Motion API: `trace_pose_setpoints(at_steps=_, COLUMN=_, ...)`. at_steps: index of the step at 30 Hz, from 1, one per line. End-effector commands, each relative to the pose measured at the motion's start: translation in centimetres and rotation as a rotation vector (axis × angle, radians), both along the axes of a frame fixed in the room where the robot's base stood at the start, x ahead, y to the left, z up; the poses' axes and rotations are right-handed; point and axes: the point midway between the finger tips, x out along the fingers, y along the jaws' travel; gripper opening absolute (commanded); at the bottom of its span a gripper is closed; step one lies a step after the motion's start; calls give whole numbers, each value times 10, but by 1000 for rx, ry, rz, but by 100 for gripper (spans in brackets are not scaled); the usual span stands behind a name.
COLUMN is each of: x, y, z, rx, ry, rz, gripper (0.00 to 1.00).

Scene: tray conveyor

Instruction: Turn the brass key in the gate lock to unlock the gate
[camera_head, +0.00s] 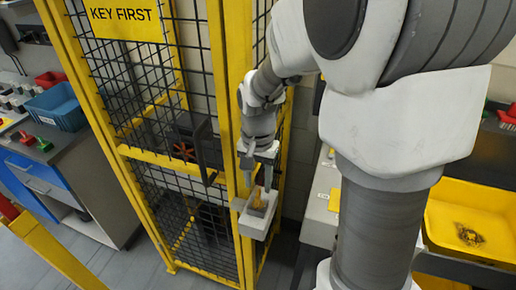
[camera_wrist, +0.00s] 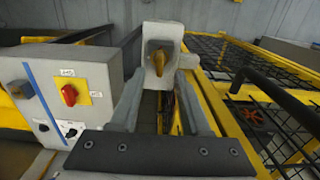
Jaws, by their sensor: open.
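The brass key (camera_head: 259,199) sits in the gate lock, a light grey box (camera_head: 252,227) on the yellow gate post. In the wrist view the key (camera_wrist: 159,62) stands upright in the dark recess of the lock box (camera_wrist: 162,30), ahead of my fingertips. My gripper (camera_head: 257,180) points down at the lock. In the wrist view its open fingers (camera_wrist: 160,84) lie to the left and right of the key's line; I cannot tell how near they are to it. The gate (camera_head: 128,153) is a yellow frame with black mesh and looks closed.
A yellow "KEY FIRST" sign (camera_head: 125,19) hangs on the gate. A black handle (camera_head: 207,151) sticks out left of the lock. A grey control box (camera_wrist: 95,75) with a red knob (camera_wrist: 69,95) stands left in the wrist view. A yellow tray (camera_head: 440,215) is at right.

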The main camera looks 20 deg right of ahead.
Motion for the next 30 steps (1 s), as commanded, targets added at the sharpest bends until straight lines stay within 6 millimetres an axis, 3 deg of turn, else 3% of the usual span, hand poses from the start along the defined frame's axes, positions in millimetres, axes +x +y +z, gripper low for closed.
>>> trace_pose_setpoints(at_steps=6, x=1, y=0, z=57, rx=-1, ry=-6, rz=0, gripper=47)
trace_pose_setpoints(at_steps=12, x=0, y=0, z=97, rx=-1, ry=-4, rz=0, gripper=47)
trace_pose_setpoints(at_steps=22, x=-7, y=0, z=125, rx=2, ry=-23, rz=24, gripper=47)
trace_pose_setpoints(at_steps=30, x=-56, y=-1, z=150, rx=-10, ry=-187, rz=227, gripper=47)
